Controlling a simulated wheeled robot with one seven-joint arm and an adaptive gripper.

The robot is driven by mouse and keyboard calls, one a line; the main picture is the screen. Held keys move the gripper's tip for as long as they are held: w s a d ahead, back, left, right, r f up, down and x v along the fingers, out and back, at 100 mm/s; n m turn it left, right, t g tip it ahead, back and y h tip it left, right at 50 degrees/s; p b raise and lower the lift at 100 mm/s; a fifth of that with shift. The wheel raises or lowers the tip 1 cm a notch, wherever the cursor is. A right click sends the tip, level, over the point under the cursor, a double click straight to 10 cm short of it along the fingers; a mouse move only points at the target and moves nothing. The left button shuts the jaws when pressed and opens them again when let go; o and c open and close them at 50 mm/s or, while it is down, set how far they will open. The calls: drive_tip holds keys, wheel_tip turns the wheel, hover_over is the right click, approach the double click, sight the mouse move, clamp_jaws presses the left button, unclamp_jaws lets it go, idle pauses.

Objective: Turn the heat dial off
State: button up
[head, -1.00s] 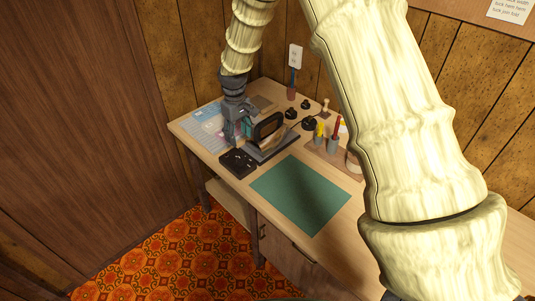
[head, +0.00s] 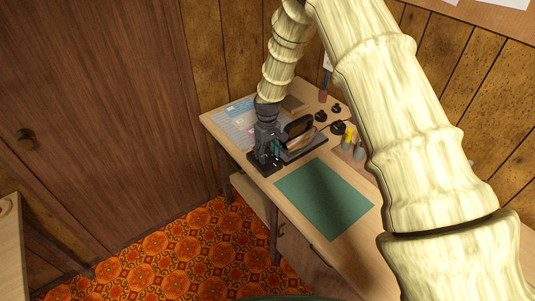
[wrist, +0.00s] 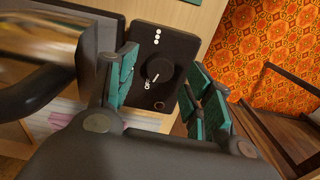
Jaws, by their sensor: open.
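The heat dial (wrist: 158,70) is a round black knob with a white pointer mark, set on a flat black control box (wrist: 146,38). White dots and small white lettering show on the box's face. In the head view the box (head: 258,167) lies near the table's front edge, partly hidden by my gripper (head: 267,150). In the wrist view my gripper (wrist: 166,88) is open, with its green-padded fingers on either side of the dial and nothing between them touching it. The gap between fingertips and box is hard to judge.
A green cutting mat (head: 322,198) lies to the right. Black spools (head: 338,128) and a tool holder stand behind. A pale patterned sheet (head: 238,117) lies at the left.

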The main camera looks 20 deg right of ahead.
drive_tip(key=shift+f, duration=0.9)
drive_tip(key=c, duration=1)
drive_tip(key=shift+n, duration=0.3)
drive_tip(key=o, duration=1)
